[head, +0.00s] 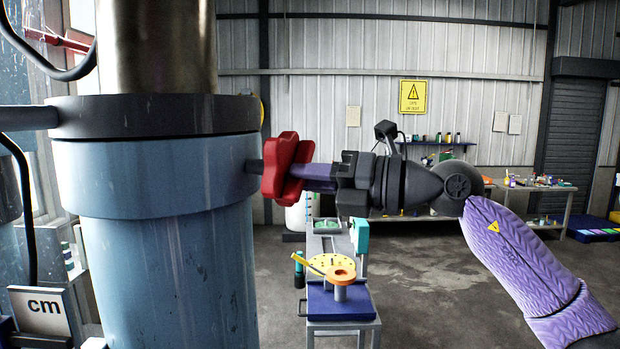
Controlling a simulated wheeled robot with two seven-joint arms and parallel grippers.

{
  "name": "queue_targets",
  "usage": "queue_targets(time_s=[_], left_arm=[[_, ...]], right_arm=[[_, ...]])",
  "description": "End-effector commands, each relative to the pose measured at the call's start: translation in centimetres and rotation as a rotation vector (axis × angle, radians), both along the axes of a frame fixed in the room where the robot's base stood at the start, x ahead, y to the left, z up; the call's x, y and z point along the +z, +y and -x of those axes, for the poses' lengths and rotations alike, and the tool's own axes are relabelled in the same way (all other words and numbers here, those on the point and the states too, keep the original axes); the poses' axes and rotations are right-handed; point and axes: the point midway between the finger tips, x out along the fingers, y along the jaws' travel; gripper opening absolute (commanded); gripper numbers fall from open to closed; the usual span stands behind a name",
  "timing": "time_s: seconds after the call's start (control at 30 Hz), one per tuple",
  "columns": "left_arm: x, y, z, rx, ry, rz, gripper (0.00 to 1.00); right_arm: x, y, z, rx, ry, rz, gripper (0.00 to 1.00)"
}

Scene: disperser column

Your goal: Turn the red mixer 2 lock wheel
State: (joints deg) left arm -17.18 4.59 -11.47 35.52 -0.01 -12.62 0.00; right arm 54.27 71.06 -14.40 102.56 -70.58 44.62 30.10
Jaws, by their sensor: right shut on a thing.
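The red lock wheel (282,167) sits on a short dark stem at the right side of the large blue-grey column (160,180). My right gripper (312,175) reaches in from the right, and its fingers are shut on the red wheel. The fingertips are partly hidden by the wheel's lobes. My right arm's purple sleeve runs to the lower right. My left gripper is not in view.
Behind the wheel, a narrow bench (342,308) carries a yellow disc (325,263) and an orange ring. A sign marked "cm" (42,312) stands at the lower left. Open concrete floor (430,280) lies to the right, with work tables at the back.

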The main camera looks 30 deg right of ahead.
Motion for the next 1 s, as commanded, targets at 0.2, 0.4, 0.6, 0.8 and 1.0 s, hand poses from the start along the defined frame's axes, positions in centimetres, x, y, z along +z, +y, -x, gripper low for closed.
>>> queue_targets(time_s=[0.2,0.4,0.6,0.8,1.0], left_arm=[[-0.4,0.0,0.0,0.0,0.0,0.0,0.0],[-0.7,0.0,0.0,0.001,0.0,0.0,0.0],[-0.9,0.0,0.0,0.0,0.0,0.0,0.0],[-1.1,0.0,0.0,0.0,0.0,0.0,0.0],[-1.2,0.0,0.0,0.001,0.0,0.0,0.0]], right_arm=[[-0.4,-0.1,-0.1,0.002,-0.121,0.163,0.0],[-0.5,-0.3,-0.3,0.002,-0.24,0.31,0.0],[-0.6,-0.4,-0.4,0.002,-0.355,0.454,0.0],[-0.6,-0.5,-0.5,0.003,-0.452,0.576,0.0],[-0.6,-0.6,-0.6,0.004,-0.526,0.668,0.0]])
